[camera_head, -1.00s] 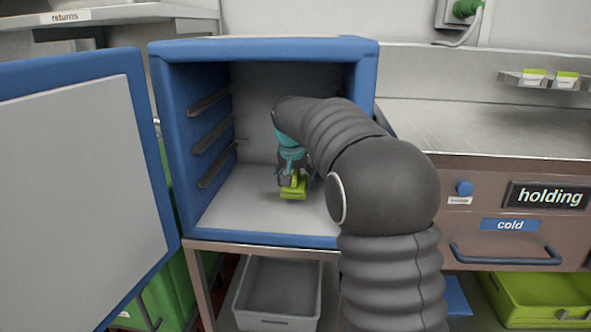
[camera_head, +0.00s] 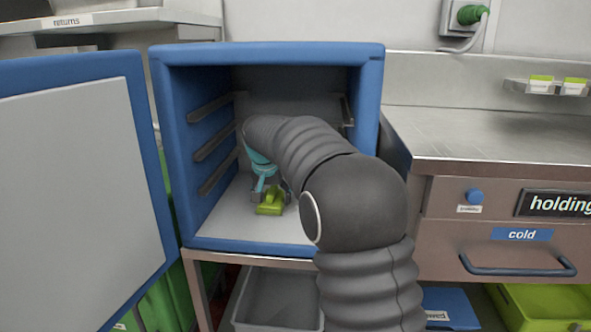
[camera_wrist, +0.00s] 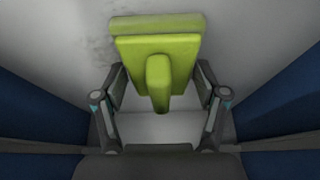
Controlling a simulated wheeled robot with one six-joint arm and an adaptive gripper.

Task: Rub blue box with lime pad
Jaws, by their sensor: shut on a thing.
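The blue box (camera_head: 365,95) stands open with its door (camera_head: 70,190) swung out to the left. My gripper (camera_head: 268,195) is inside the box, low over the floor. It is shut on the lime pad (camera_head: 269,205), gripping its raised handle. In the wrist view the lime pad (camera_wrist: 158,60) sits between the fingers of my gripper (camera_wrist: 160,95). A dark smudge shows on the pale surface left of the pad. I cannot tell for sure whether the pad touches the floor.
Dark rails (camera_head: 215,143) run along the box's left inner wall. My arm covers much of the box's right side. A steel counter (camera_head: 490,130) stands to the right. A grey bin (camera_head: 275,300) sits below the box, and a lime crate (camera_head: 545,305) is at lower right.

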